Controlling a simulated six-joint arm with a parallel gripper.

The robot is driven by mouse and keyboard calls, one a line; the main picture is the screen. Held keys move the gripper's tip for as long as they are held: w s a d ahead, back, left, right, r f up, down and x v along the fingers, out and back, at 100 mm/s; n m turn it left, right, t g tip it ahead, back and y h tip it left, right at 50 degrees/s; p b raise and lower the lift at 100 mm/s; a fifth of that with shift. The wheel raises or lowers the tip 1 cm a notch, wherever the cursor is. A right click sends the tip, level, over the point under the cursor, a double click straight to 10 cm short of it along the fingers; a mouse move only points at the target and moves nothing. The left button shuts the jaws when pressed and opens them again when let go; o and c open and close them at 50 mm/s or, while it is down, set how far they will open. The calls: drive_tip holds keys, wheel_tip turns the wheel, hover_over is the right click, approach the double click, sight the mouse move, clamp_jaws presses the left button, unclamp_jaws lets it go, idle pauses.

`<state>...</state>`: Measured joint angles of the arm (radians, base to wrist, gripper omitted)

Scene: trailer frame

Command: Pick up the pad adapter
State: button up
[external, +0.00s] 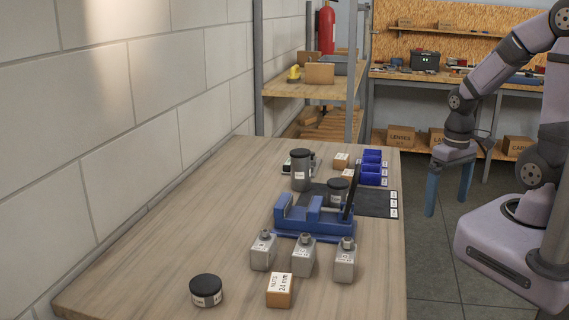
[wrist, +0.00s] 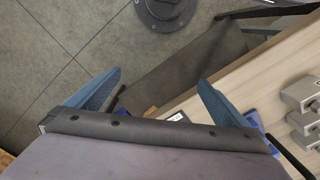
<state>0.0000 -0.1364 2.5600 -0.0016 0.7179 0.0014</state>
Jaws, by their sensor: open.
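No label that I can read names the pad adapter, so I cannot tell which piece it is. Three grey metal blocks with knobs on top stand at the front of the bench: left (external: 263,253), middle (external: 303,258) and right (external: 344,263). Grey blocks (wrist: 302,94) also show at the right edge of the wrist view. Behind them is a blue vise (external: 318,222). My gripper (external: 446,210) has two blue fingers spread wide apart, with nothing between them. It hangs off the bench's right side, over the floor. The wrist view also shows the open fingers (wrist: 160,80).
A low black-lidded jar (external: 206,291) and a brown nuts box (external: 280,291) stand in front. A tall dark cylinder (external: 301,171), a shorter one (external: 338,190) and blue bins (external: 372,168) stand behind. The wooden bench (external: 150,255) is clear at left; a wall borders it.

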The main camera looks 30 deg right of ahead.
drive_tip(key=c, duration=0.8)
drive_tip(key=shift+o, duration=0.2)
